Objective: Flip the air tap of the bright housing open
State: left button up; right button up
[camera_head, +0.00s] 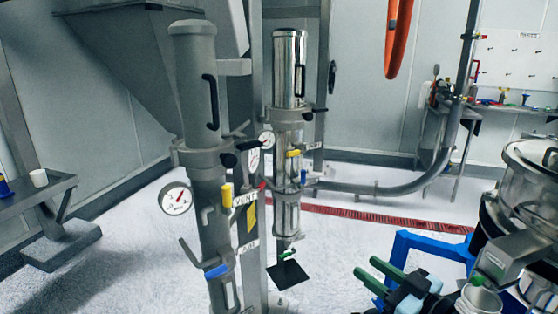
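The bright housing (289,70) is a shiny upright metal cylinder with a black handle, standing behind and right of a dull grey housing (193,75). On its lower part are a small yellow lever (293,154) and a small blue lever (303,176). The blue one looks like the air tap, since the dull housing's blue lever (215,271) is beside an AIR label (249,247). My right gripper (365,266) is at lower right, apart from the bright housing. Its green fingers are spread with nothing visible between them. My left gripper is not in view.
A blue frame (425,243) and a glossy vessel (530,190) stand near my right arm. A table (35,190) is at left.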

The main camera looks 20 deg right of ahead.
aim_at(302, 172)
jog(key=i+l+u, duration=0.1)
jog(key=i, duration=0.3)
jog(key=i+l+u, duration=0.1)
jog(key=i+l, duration=0.25)
jog(key=i+l+z, duration=0.1)
jog(key=i, duration=0.3)
